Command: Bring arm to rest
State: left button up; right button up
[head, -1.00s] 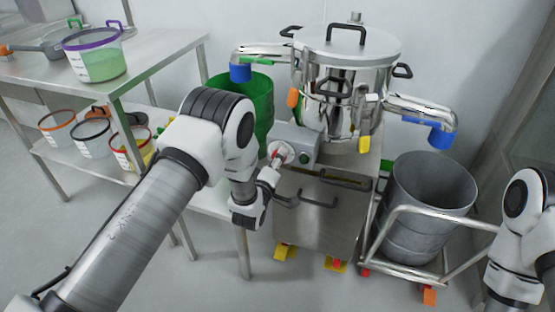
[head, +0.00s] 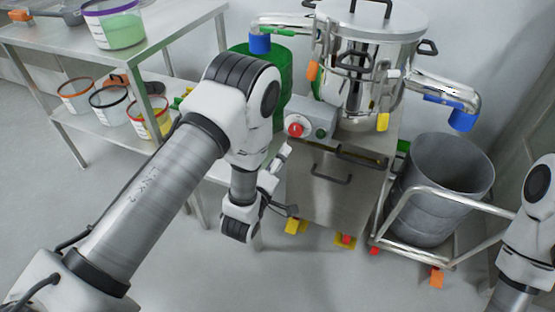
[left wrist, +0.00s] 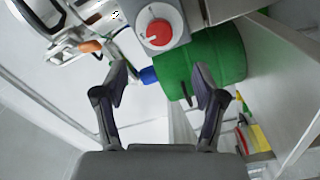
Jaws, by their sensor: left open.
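My left arm reaches in from the left in the head view. Its gripper (head: 287,182) is open and empty, low in front of the steel cabinet and below the grey control box (head: 311,123). The red knob (head: 295,129) on the box is fully visible and apart from the fingers. In the left wrist view my left gripper (left wrist: 161,80) shows two spread fingers with nothing between them. The red knob (left wrist: 155,33) sits beyond the fingertips there. Part of my right arm shows at the right edge of the head view; its gripper is out of view.
The steel vessel (head: 360,60) stands above the cabinet (head: 335,190). A green drum (head: 280,80) is behind my left arm. A grey drum (head: 445,180) sits in a wheeled frame at right. A steel table (head: 190,40) with tubs is at left. Floor in front is clear.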

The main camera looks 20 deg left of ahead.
pick_arm(q)
jog(key=shift+s, duration=0.3)
jog(key=s+a+f+m+g+y, duration=0.1)
jog(key=s+a+f+m+g, duration=0.3)
jog(key=s+f+g, duration=0.85)
jog(key=s+f+m+g, duration=0.3)
jog(key=s+f+m, duration=0.1)
jog(key=s, duration=0.6)
jog(key=s+f+m+g, duration=0.3)
jog(key=s, duration=0.7)
notch_tip(320, 180, up, 18)
jog(key=m+p, duration=0.1)
jog(key=p, duration=1.7)
